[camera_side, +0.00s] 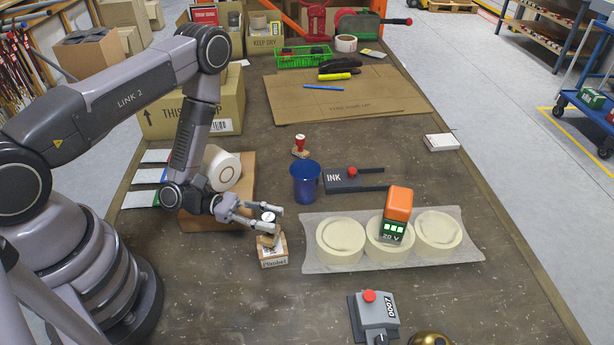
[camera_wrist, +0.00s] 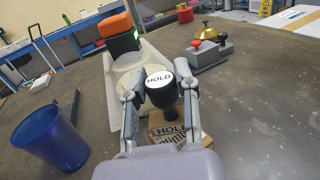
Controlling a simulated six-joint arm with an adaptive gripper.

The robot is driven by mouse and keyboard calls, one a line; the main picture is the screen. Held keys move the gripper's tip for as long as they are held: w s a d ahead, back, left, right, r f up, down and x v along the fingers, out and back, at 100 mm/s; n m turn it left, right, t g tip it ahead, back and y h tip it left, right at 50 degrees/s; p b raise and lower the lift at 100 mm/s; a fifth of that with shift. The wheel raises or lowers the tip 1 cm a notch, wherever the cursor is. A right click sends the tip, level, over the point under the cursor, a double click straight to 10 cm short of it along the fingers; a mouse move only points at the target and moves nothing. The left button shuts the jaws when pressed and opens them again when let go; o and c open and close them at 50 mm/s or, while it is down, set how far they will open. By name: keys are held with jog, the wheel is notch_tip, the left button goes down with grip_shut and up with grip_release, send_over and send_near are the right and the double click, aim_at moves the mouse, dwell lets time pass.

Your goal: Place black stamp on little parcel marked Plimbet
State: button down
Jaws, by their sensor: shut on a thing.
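The black stamp (camera_side: 268,217) has a round white cap reading HOLD, which shows in the wrist view (camera_wrist: 159,79). My gripper (camera_side: 270,214) is shut on its black handle from both sides and holds it upright. The little parcel (camera_side: 273,258) marked Plimbet is a small brown box with a white label, directly under the stamp. In the wrist view the parcel's front (camera_wrist: 180,143) shows below the stamp, with its text partly hidden. The stamp's base is at the parcel's top; I cannot tell for sure whether they touch.
A blue cup (camera_side: 306,183) and an INK pad (camera_side: 344,186) stand behind the parcel. A pale tray (camera_side: 455,254) with round forms and an orange-black battery lies right.

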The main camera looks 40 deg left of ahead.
jog(key=shift+f, duration=1)
jog(key=shift+f, duration=0.1)
jog(key=c, duration=0.8)
grip_release()
